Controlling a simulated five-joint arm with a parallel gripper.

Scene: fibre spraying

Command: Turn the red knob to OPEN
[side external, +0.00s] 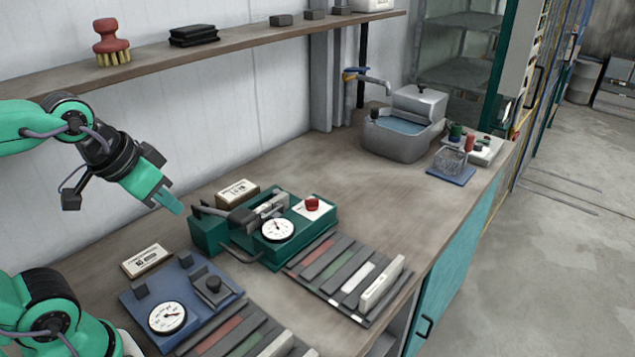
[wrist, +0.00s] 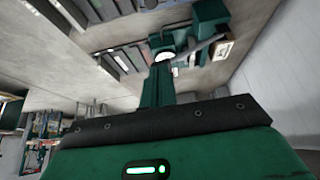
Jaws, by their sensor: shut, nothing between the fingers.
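The red knob (side external: 312,203) sits on a white plate at the right end of a green device (side external: 245,238) on the bench. A round white gauge (side external: 278,229) is on the device's front, left of the knob. My gripper (side external: 172,205) is shut and empty, in the air to the left of the green device and apart from the knob. In the wrist view my gripper (wrist: 158,72) points toward the green device (wrist: 212,42) and its gauge (wrist: 165,57). The knob is not discernible in the wrist view. The lettering by the knob is too small to read.
A blue device (side external: 180,298) with a gauge stands at the front left. A rack of coloured strips (side external: 345,276) lies right of the green device. A grey basin (side external: 402,138) stands at the back. A shelf (side external: 200,50) runs along the wall.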

